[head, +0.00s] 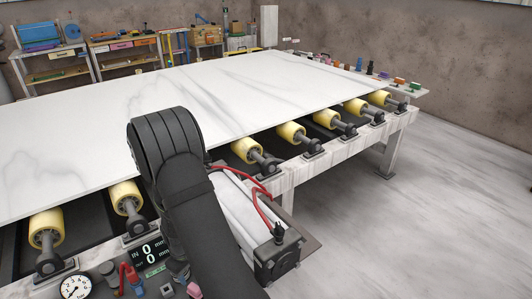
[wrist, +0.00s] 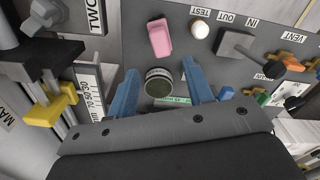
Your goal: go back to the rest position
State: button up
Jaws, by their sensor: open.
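My gripper (wrist: 159,67) shows in the wrist view as two blue fingers, spread apart with nothing held between them. The fingers are over a grey control panel (wrist: 140,20). A round dark knob (wrist: 158,82) appears between the fingers; I cannot tell how far below the tips it is. In the head view my black arm crosses the lower middle, and the gripper is hidden behind it.
A white marble slab (head: 230,85) lies on a table with yellow rollers (head: 291,132). A gauge (head: 75,287) and display (head: 148,253) sit at the near edge.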

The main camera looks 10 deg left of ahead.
notch_tip(320, 180, down, 10)
jog(key=shift+f, duration=0.1)
dwell(0.4)
jog(key=shift+r, duration=0.25)
